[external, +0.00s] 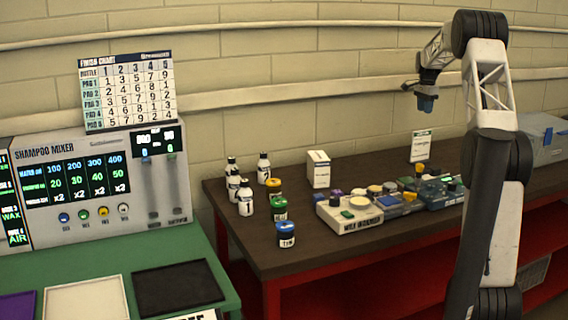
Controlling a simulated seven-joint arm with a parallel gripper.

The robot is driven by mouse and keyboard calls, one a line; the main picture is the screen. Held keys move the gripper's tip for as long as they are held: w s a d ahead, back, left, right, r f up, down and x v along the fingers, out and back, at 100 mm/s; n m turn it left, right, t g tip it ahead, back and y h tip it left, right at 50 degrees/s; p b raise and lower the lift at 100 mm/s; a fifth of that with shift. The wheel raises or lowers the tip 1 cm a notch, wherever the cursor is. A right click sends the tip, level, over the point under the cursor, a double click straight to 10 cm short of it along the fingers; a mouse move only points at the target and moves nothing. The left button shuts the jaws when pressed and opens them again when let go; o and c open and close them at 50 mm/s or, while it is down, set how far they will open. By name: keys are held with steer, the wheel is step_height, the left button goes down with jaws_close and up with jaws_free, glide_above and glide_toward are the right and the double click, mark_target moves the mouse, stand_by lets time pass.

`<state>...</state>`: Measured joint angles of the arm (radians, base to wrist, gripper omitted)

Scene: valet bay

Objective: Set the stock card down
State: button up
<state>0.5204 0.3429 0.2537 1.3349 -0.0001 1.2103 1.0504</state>
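A small white card with printed lines (421,146), which may be the stock card, stands upright near the back of the dark brown table (345,248). Its print is too small to read. My gripper (426,104) hangs above this card, with a visible gap between them in the picture.
Several bottles (245,198) and colored-lid jars (286,235) stand at the table's left. A white box (318,169), a white tray unit (349,215) and several small containers fill the middle. The shampoo mixer (90,190) carries a finish chart (127,92). The table's front strip is clear.

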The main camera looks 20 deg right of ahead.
steer(key=shift+a+r, duration=0.1)
stand_by(0.5)
steer(key=s+a+r+n, duration=0.3)
steer(key=s+a, duration=0.4)
steer(key=a, duration=0.3)
steer(key=s+a+r+n+t, duration=0.1)
steer(key=s+a+r+n, duration=0.2)
steer(key=s+a, duration=0.55)
steer(key=s+a+r+n, duration=0.25)
steer(key=s+a, duration=0.25)
steer(key=a, duration=0.6)
steer(key=s+a+f+n, duration=0.3)
steer(key=s+a, duration=0.2)
steer(key=s, duration=0.5)
steer(key=s+a+f+n+t, duration=0.1)
steer(key=s+a+f+n, duration=0.2)
steer(key=s+a, duration=0.3)
steer(key=s+a+f+n, duration=0.3)
steer(key=s+a, duration=0.3)
steer(key=s, duration=1)
steer(key=shift+t, duration=0.3)
